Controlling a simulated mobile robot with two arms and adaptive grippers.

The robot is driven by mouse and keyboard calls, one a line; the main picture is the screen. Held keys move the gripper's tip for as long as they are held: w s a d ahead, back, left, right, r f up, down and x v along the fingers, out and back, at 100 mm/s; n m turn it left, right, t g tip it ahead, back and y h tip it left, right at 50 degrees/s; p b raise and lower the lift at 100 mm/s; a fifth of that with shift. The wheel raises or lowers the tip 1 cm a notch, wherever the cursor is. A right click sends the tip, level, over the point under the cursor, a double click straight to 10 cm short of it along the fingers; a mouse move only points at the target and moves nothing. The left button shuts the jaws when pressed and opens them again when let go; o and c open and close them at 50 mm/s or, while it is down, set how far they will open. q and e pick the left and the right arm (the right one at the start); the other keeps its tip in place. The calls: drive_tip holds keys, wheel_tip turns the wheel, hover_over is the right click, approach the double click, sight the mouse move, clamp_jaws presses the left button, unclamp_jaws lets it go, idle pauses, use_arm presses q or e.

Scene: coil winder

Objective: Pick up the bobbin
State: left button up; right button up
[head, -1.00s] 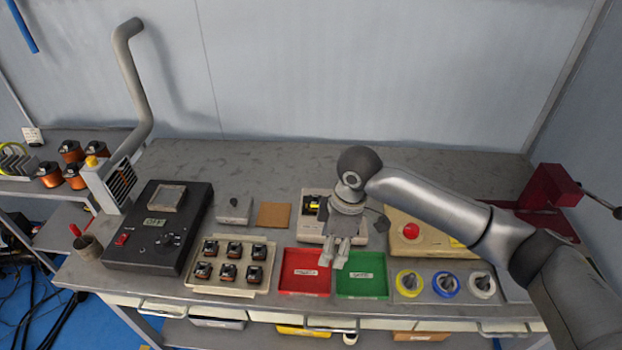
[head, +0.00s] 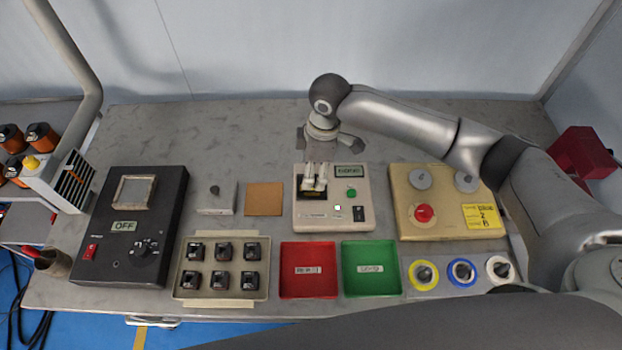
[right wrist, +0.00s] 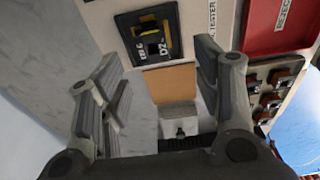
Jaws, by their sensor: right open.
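A black bobbin with yellow parts (right wrist: 152,38) sits in the dark square socket of the tester (head: 335,222). It shows best in the right wrist view, just beyond the fingertips. In the head view the fingers largely hide it. My right gripper (head: 314,184) points down over the tester's left side, close above the socket. In the right wrist view the gripper (right wrist: 155,65) is open, its fingers wide apart with nothing between them. I cannot tell how high the fingertips are above the bobbin. My left gripper is not in view.
A beige tray (head: 222,287) holds several dark bobbins. A red bin (head: 308,286) and a green bin (head: 371,286) stand in front of the tester. A black control box (head: 125,262) is at left, a beige box with a red button (head: 440,228) at right.

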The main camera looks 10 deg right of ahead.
drive_tip(key=shift+a+f, duration=0.1)
drive_tip(key=shift+f, duration=0.3)
drive_tip(key=shift+w+f, duration=0.15)
drive_tip(key=shift+f, duration=0.1)
drive_tip(key=f, duration=0.1)
drive_tip(key=f+p, duration=0.1)
drive_tip(key=f, duration=0.1)
drive_tip(key=f+p, duration=0.1)
drive_tip(key=shift+w+f, duration=0.15)
drive_tip(key=shift+w, duration=0.15)
drive_tip(key=shift+f, duration=0.35)
drive_tip(key=shift+c, duration=0.3)
drive_tip(key=c, duration=1.1)
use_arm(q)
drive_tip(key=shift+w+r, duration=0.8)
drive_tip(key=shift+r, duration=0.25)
use_arm(e)
drive_tip(key=shift+o, duration=0.2)
drive_tip(key=shift+r, duration=0.2)
